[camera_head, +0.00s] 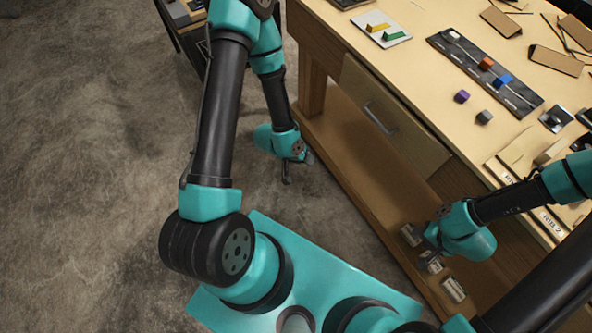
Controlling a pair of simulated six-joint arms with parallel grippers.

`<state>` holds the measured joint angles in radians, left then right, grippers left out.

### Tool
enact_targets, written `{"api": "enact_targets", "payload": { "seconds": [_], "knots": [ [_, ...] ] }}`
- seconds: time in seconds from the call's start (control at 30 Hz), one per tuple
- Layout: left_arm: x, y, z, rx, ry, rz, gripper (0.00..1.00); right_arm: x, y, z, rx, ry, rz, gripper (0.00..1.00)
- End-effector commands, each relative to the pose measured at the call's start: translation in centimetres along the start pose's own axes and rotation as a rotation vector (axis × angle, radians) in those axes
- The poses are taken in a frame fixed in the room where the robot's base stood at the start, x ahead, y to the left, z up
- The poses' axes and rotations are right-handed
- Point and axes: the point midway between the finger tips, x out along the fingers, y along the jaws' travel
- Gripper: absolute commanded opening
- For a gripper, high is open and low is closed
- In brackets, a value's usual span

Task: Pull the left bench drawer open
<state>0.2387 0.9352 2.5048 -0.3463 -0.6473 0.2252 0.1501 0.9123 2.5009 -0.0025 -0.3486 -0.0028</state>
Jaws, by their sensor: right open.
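The left bench drawer (396,118) is a wooden front panel under the bench top, and it looks closed. Its grey bar handle (380,118) is in plain view, with no gripper on it. My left gripper (287,175) hangs over the floor, left of the bench and apart from the handle; its dark fingers are too small to tell open from shut. My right gripper (421,250) is open and empty, below and right of the drawer, by the bench's lower front.
The bench top (400,70) carries a black strip with coloured blocks (485,72), a white card with yellow and green blocks (382,33), loose purple and grey cubes, and brown cards. A small pale block (453,289) is near my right gripper. Open floor (90,170) lies left.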

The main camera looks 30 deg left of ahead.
Motion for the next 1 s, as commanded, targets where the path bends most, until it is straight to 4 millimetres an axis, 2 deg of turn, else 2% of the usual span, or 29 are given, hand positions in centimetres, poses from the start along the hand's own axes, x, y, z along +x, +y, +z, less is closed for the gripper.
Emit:
{"api": "enact_targets", "payload": {
  "seconds": [0.5,1.0],
  "knots": [
    [-1.9,-0.3,4.7,0.014,-0.235,-0.17,0.37,0.0,0.0,0.0,0.0,0.0,0.0,0.43],
    [-2.1,-0.2,5.1,0.012,-0.257,-0.179,0.37,0.0,0.0,0.0,0.0,0.0,0.0,0.43]
  ]
}}
